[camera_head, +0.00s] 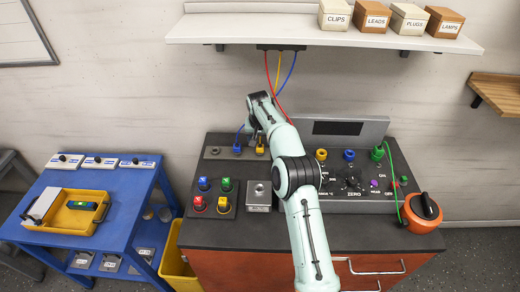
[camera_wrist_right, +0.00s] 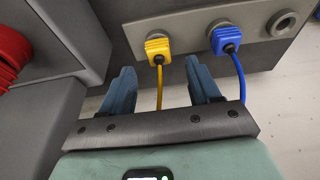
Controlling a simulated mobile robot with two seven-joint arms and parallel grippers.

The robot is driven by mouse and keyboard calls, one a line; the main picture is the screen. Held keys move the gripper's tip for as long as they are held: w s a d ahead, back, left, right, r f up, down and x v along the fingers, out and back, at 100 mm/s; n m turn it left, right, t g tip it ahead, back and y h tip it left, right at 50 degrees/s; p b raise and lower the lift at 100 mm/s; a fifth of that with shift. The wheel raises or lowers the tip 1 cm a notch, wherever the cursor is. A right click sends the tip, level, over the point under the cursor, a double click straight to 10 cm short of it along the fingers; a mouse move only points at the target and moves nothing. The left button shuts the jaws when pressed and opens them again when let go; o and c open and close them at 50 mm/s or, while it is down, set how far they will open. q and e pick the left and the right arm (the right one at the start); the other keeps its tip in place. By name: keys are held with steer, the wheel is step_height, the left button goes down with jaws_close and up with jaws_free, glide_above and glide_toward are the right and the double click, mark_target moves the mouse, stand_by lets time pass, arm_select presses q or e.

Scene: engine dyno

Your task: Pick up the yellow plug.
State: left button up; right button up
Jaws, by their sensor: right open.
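The yellow plug (camera_head: 260,149) sits in a grey socket strip (camera_head: 222,153) at the back of the dark bench, partly hidden by my right arm. In the right wrist view the yellow plug (camera_wrist_right: 158,48) has a ribbed body and a yellow cable. My right gripper (camera_wrist_right: 159,67) is open, with one finger to each side of the plug's near end and cable. Gaps show between the fingers and the plug. In the head view the right gripper (camera_head: 256,136) is mostly hidden by its wrist. My left gripper is not in view.
A blue plug (camera_wrist_right: 226,38) sits beside the yellow one, close to the right-hand finger, with an empty socket (camera_wrist_right: 284,24) beyond. A red ribbed part (camera_wrist_right: 10,55) is at the left edge. A control console (camera_head: 345,180) stands on the bench; a shelf (camera_head: 325,35) hangs above.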

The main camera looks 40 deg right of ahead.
mark_target(260, 146)
steer(key=x, duration=0.4)
steer(key=shift+s, duration=0.1)
steer(key=c, duration=1)
steer(key=shift+o, duration=0.2)
steer(key=shift+r, duration=0.1)
